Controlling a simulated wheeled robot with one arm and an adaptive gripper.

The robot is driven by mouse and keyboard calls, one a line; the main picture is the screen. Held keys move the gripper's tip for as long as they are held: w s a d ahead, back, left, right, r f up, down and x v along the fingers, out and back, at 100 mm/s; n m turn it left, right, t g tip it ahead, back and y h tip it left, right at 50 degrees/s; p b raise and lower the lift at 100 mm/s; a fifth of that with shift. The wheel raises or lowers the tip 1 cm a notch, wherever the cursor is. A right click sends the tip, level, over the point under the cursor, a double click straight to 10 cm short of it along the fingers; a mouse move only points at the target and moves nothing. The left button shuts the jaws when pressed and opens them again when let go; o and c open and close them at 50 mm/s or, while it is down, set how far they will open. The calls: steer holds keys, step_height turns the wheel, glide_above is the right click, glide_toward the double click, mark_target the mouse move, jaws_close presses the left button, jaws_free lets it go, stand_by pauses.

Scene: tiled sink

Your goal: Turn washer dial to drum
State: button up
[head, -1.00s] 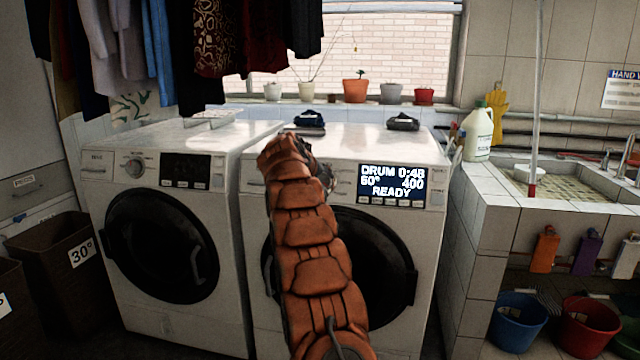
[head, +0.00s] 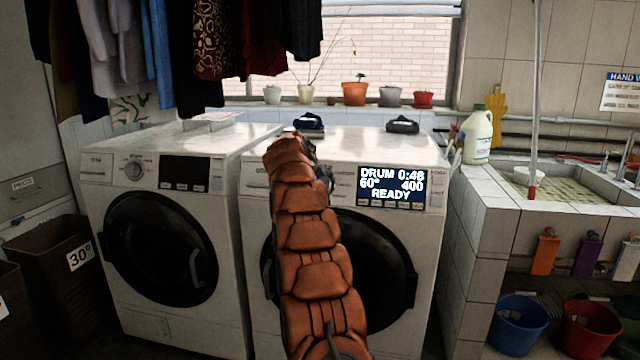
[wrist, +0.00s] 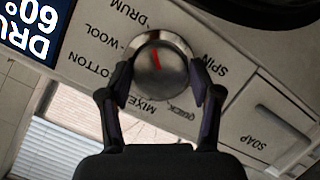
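The right-hand washer (head: 345,145) has a display (head: 391,187) that reads DRUM 0:48, 60°, 400, READY. Its round metal dial (wrist: 158,65) is in the wrist view, upside down with its labels around it. The dial's red mark points up and slightly left, towards the side of the DRUM label (wrist: 128,13). My gripper (wrist: 160,75) has one dark finger at each side of the dial. Whether the fingers press on it or stand just clear cannot be told. In the head view my orange arm hides the dial and most of the gripper.
A second washer (head: 165,220) stands at left, with hanging clothes (head: 205,45) above it. Flower pots (head: 354,92) line the window sill. A tiled sink (head: 570,190) with a white jug (head: 477,135) is at right. A soap drawer (wrist: 265,135) is beside the dial.

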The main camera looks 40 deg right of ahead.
steer(key=shift+o, duration=1.4)
steer(key=v, duration=1.2)
